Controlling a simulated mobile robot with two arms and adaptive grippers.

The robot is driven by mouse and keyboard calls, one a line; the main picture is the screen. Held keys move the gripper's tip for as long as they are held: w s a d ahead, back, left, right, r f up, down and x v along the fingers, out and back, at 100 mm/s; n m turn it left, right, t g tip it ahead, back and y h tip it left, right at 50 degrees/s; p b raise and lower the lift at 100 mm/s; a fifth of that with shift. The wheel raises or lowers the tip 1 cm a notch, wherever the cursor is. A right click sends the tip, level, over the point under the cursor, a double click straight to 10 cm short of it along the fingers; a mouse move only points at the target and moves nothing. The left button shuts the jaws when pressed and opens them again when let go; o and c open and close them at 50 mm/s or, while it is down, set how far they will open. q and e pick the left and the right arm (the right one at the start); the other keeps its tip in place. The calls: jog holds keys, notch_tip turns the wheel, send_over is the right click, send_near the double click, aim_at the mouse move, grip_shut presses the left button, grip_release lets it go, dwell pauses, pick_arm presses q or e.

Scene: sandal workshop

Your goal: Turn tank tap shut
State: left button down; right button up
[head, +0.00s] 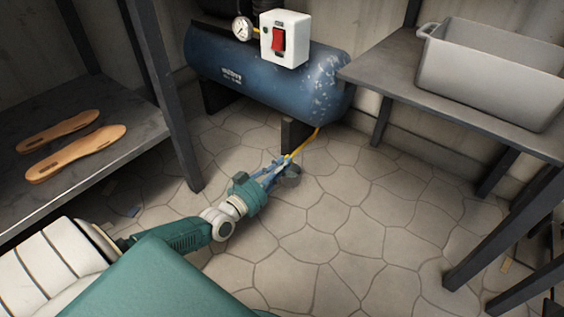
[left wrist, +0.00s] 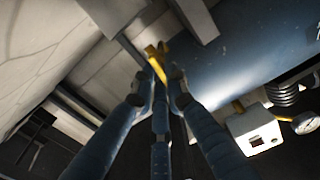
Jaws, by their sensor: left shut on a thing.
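The blue tank (head: 235,78) lies on its side on dark feet against the back wall; it also shows in the left wrist view (left wrist: 235,50). A thin yellow tap (head: 303,143) runs from under the tank's right end down to my left gripper (head: 284,164). In the left wrist view, the yellow tap (left wrist: 156,62) stands between the blue fingers of my left gripper (left wrist: 160,82). The fingers are shut on its near part and hide some of it. My right gripper is in neither view.
A white switch box (head: 297,52) with a red rocker and a round gauge (head: 242,28) sit on the tank. A table (head: 365,72) with a grey tub (head: 490,85) stands at right. A shelf (head: 90,160) with two tan soles (head: 75,153) is at left. The stone floor between is mostly clear.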

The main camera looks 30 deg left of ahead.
pick_arm(q)
jog(key=m+p, duration=0.2)
jog(key=m, duration=0.3)
jog(key=m+p, duration=0.3)
jog(key=m, duration=0.3)
jog(key=f+m+p, duration=0.1)
jog(key=m+p, duration=0.2)
jog(key=m, duration=0.2)
jog(key=shift+d, duration=0.1)
jog(key=shift+m, duration=0.5)
jog(key=c, duration=1.7)
grip_release()
jog(key=shift+c, duration=0.2)
jog(key=s+a, duration=0.1)
jog(key=s, duration=1.1)
